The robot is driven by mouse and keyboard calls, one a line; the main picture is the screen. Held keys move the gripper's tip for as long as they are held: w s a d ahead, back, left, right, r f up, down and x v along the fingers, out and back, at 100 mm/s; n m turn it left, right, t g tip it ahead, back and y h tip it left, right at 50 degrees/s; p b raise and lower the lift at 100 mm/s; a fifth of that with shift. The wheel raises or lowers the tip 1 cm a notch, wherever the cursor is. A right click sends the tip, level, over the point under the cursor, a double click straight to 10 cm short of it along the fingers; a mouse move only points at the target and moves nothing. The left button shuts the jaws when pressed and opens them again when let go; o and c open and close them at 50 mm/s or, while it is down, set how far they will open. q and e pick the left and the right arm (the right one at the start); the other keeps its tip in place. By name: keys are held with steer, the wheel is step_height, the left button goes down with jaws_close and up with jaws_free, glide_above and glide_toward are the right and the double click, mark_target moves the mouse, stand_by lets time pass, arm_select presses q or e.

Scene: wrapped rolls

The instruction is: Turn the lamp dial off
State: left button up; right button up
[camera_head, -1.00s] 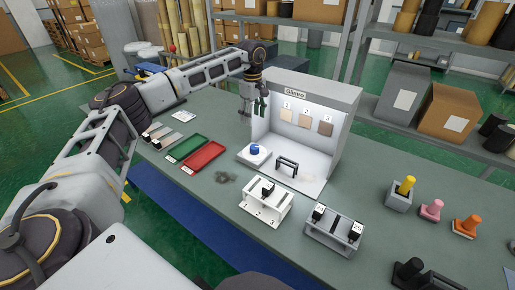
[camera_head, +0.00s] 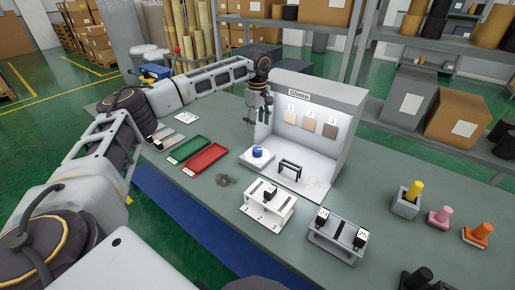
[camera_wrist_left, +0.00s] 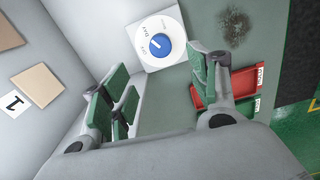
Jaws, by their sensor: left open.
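The lamp dial (camera_head: 257,152) is a blue knob on a white square base (camera_head: 256,162), at the left front of a lit white booth. In the left wrist view the blue knob (camera_wrist_left: 153,49) sits on its white plate with markings around it; the lettering is hard to read for certain. My left gripper (camera_head: 257,120) is above and behind the dial, pointing down, apart from it. In the left wrist view its green-padded fingers (camera_wrist_left: 165,90) are spread with nothing between them. My right gripper is not in view.
The booth (camera_head: 318,93) has panels numbered on its back wall. A small black stand (camera_head: 290,168) is on its floor. Green (camera_head: 187,148) and red (camera_head: 205,158) trays lie left of the dial. White fixtures (camera_head: 268,205) stand in front. Bare table surrounds a dark smudge (camera_head: 224,181).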

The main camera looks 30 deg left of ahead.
arm_select(q)
glide_above(257, 149)
step_height(257, 149, down, 5)
steer(key=shift+w+f, duration=0.1)
steer(key=shift+f, duration=0.1)
step_height(257, 149, down, 5)
steer(key=shift+f+p, duration=0.15)
steer(key=shift+p, duration=0.15)
steer(key=shift+f, duration=0.85)
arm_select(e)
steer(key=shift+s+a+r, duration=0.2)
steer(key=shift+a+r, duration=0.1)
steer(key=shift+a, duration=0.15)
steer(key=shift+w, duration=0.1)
